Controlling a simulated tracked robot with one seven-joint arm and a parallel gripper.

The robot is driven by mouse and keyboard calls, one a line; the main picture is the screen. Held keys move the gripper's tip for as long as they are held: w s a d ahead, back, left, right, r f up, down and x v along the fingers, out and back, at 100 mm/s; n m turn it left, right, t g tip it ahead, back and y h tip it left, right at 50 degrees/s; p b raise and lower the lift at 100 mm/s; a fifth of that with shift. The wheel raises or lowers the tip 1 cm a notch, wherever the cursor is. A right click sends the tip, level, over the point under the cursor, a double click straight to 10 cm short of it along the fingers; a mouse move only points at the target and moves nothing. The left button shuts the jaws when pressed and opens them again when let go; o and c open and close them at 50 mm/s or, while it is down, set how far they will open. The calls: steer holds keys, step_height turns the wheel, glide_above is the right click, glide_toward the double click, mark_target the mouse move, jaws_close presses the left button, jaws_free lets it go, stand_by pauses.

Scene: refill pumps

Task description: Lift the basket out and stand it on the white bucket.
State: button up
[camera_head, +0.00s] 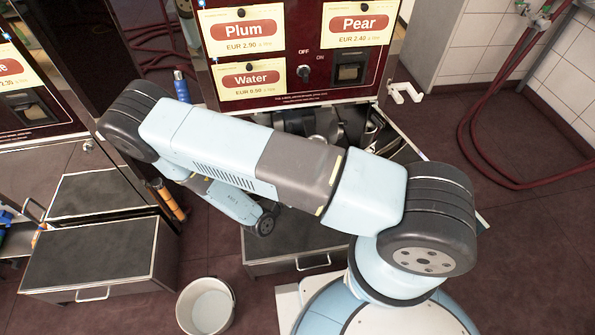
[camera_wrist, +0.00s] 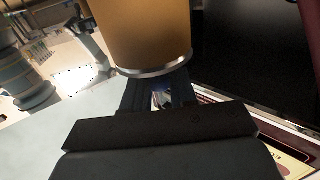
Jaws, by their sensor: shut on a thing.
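In the wrist view, my gripper (camera_wrist: 160,97) is shut, its dark fingers reaching to the rim of an amber-brown cylinder with a silver band (camera_wrist: 152,35), which looks like the basket. The exact grip point is partly hidden, with a small bluish bit showing between the fingers. The top of the cylinder is cut off by the frame. In the head view, my arm hides the gripper and the basket. The white bucket (camera_head: 207,306) stands on the floor at the bottom, left of my base, and looks empty.
The pump front (camera_head: 290,75) with its price labels stands behind my arm. An open compartment (camera_head: 385,140) with metal parts lies below it. Dark steps (camera_head: 88,255) stand left of the bucket, another (camera_head: 290,238) to its right. Red hoses (camera_head: 480,165) lie at right.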

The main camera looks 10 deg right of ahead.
steer(key=s, duration=0.4)
stand_by(0.4)
steer(key=shift+s, duration=0.15)
stand_by(0.4)
